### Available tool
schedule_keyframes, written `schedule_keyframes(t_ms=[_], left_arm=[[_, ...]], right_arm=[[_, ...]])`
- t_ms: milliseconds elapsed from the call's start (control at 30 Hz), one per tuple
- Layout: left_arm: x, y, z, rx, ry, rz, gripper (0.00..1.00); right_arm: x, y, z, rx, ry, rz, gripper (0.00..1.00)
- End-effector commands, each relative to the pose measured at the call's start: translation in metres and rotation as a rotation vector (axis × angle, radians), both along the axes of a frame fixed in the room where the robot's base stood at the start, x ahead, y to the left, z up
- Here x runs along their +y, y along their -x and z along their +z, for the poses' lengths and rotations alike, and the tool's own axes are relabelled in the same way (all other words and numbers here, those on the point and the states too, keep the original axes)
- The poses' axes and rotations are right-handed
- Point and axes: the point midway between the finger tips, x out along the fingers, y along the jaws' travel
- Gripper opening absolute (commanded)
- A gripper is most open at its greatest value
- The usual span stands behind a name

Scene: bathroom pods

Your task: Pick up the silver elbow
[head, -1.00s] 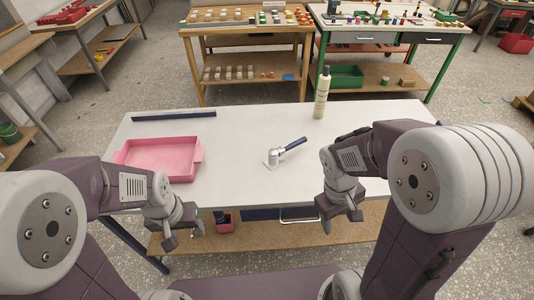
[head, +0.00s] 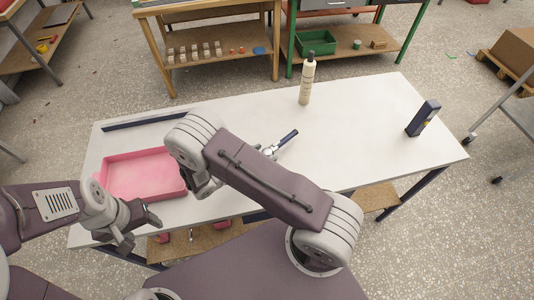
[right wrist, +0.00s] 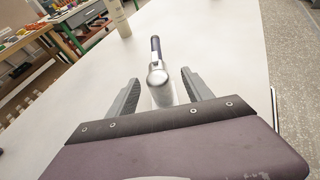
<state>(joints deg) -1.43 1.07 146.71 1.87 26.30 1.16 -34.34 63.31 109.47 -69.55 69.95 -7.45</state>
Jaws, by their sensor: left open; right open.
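The silver elbow (right wrist: 158,78) lies on the white table with a dark blue handle-like part pointing away. In the right wrist view it is between the two open fingers of my right gripper (right wrist: 158,92), with a gap on each side. In the head view my right arm hides most of the elbow (head: 270,149); the dark blue part shows beyond the arm. My right gripper is mostly hidden there. My left gripper (head: 139,229) is open and empty at the table's front left edge.
A pink tray (head: 140,195) is on the left of the table (head: 350,145). A cream bottle (head: 306,82) stands at the back and a dark blue block (head: 423,118) at the right. A dark bar (head: 145,121) lies along the back left edge. The right half is mostly clear.

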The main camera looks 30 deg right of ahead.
Motion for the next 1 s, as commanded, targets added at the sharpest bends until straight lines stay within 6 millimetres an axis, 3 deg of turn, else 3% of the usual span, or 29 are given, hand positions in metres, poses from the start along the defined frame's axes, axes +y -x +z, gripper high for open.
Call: schedule_keyframes(t_ms=[233, 500, 733, 767, 967, 1000], left_arm=[[0.0, 0.0, 0.006, 0.0, 0.0, 0.0, 0.59], [0.0, 0.0, 0.018, 0.0, 0.0, 0.0, 0.59], [0.0, 0.0, 0.017, 0.0, 0.0, 0.0, 0.59], [0.0, 0.0, 0.017, 0.0, 0.0, 0.0, 0.59], [0.0, 0.0, 0.017, 0.0, 0.0, 0.0, 0.59], [0.0, 0.0, 0.017, 0.0, 0.0, 0.0, 0.59]], right_arm=[[-0.015, -0.004, -0.004, 0.0, 0.0, -0.002, 0.59], [-0.054, -0.017, -0.018, 0.0, -0.001, -0.004, 0.59], [-0.056, -0.019, -0.02, -0.001, -0.002, -0.001, 0.59], [-0.056, -0.019, -0.02, -0.001, -0.002, -0.001, 0.56], [-0.056, -0.019, -0.02, -0.001, -0.001, -0.001, 0.01], [-0.056, -0.019, -0.02, -0.001, -0.001, -0.001, 0.0]])
